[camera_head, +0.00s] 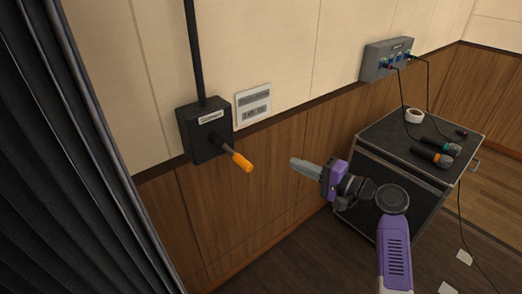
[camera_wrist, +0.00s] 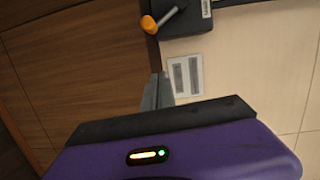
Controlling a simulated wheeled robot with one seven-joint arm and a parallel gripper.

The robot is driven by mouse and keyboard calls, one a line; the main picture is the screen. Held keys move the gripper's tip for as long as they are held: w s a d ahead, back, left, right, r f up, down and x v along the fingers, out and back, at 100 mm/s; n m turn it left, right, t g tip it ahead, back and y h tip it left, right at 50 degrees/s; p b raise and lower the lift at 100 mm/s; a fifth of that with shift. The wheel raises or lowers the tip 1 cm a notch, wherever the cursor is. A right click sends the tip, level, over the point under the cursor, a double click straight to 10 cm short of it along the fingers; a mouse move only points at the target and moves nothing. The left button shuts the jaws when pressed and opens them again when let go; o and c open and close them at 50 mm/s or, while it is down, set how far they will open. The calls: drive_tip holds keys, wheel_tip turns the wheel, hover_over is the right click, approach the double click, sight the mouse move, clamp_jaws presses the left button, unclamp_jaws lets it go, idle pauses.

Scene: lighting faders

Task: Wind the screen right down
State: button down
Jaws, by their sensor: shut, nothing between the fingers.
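A black winder box (camera_head: 203,128) with a pale label is fixed to the wall in the head view. A crank with an orange handle (camera_head: 241,161) sticks out from it toward the lower right. In the wrist view the orange handle (camera_wrist: 149,24) and part of the box (camera_wrist: 185,18) show at the top. My gripper (camera_head: 293,162) is shut and empty, to the right of the handle and apart from it. Its fingertips (camera_wrist: 158,76) also show in the wrist view, below the handle. I cannot make out the screen itself for sure.
A black flight case (camera_head: 415,150) with microphones and a tape roll stands at right, below a grey socket panel (camera_head: 386,60). A dark curtain (camera_head: 75,170) fills the left side.

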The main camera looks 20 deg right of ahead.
sight(252, 168)
drive_tip(key=w+a+f+n+p, duration=0.1)
drive_tip(key=w+a+n+p, duration=0.1)
drive_tip(key=w+a, duration=0.5)
drive_tip(key=a+n, duration=0.1)
drive_tip(key=a, duration=0.1)
drive_tip(key=shift+a+p, duration=0.3)
drive_tip(key=shift+p, duration=0.1)
drive_tip(key=shift+y, duration=0.4)
drive_tip(key=shift+s+a+f+m+b, duration=0.15)
drive_tip(key=shift+a+f+m+b, duration=0.4)
drive_tip(key=shift+m+b, duration=0.15)
drive_tip(key=shift+s+a+f+m+b, duration=0.15)
drive_tip(key=shift+a+f+m+b, duration=0.3)
drive_tip(key=shift+f+m+b, duration=0.15)
drive_tip(key=shift+s+a+f+m+t+y+b, duration=0.15)
drive_tip(key=shift+a+m+b, duration=0.15)
drive_tip(key=shift+a+m, duration=0.25)
drive_tip(key=shift+s+a+f+m+t+y+b, duration=0.1)
drive_tip(key=shift+a+f+m+t+b, duration=0.2)
drive_tip(key=shift+m, duration=0.35)
drive_tip(key=shift+s+a+m+t+y+b, duration=0.15)
drive_tip(key=shift+a+m+b, duration=0.15)
drive_tip(key=shift+a+m, duration=0.25)
